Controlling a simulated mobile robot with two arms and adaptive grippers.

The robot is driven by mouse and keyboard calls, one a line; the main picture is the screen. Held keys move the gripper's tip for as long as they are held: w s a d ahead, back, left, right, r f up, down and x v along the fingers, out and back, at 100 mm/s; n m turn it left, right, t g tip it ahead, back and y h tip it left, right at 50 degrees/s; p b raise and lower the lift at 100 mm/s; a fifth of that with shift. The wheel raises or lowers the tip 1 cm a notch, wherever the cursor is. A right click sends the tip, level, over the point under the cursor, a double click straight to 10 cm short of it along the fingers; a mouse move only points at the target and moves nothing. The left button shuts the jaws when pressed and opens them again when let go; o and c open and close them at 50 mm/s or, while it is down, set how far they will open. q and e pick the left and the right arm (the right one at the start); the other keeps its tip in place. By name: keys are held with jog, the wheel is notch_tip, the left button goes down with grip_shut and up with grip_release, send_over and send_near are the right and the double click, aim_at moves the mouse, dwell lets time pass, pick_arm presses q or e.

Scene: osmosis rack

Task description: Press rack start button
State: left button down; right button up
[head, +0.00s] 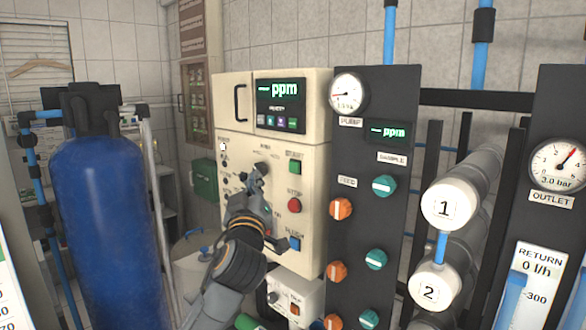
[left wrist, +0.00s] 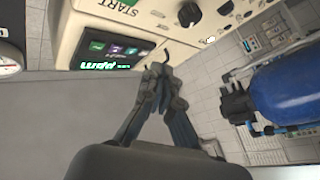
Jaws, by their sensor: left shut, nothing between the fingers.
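The cream control cabinet (head: 315,185) carries a green button (head: 294,167) with a label above it. A red button (head: 294,205) and a blue button (head: 295,243) sit below it in the same column. My left gripper (head: 256,178) is shut and empty, in front of the panel, left of and slightly below the green button. A visible gap separates them in the picture; the depth to the panel is hard to tell. In the left wrist view the shut fingers (left wrist: 158,70) point toward the cabinet, and the START label (left wrist: 118,5) shows inverted at the top edge. My right gripper is not in view.
The cabinet has a ppm display (head: 280,103) and a black door handle (head: 240,103). A dark panel (head: 373,230) with gauge and coloured knobs stands just right of it. A blue tank (head: 105,210) stands at left. White numbered tubes (head: 445,204) lie at right.

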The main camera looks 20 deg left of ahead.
aim_at(294, 167)
pick_arm(q)
jog(key=shift+w+d+b, duration=0.2)
jog(key=shift+w+d, duration=0.3)
jog(key=shift+w, duration=0.85)
jog(key=shift+w+d+b, duration=0.15)
jog(key=shift+w+d, duration=0.3)
jog(key=shift+w, duration=0.95)
jog(key=shift+w+d+b, duration=0.2)
jog(key=shift+w+d, duration=0.3)
jog(key=shift+w, duration=0.85)
jog(key=shift+w+f, duration=0.1)
jog(key=shift+w+d+b, duration=0.1)
jog(key=shift+w+b, duration=0.2)
jog(key=shift+b, duration=0.1)
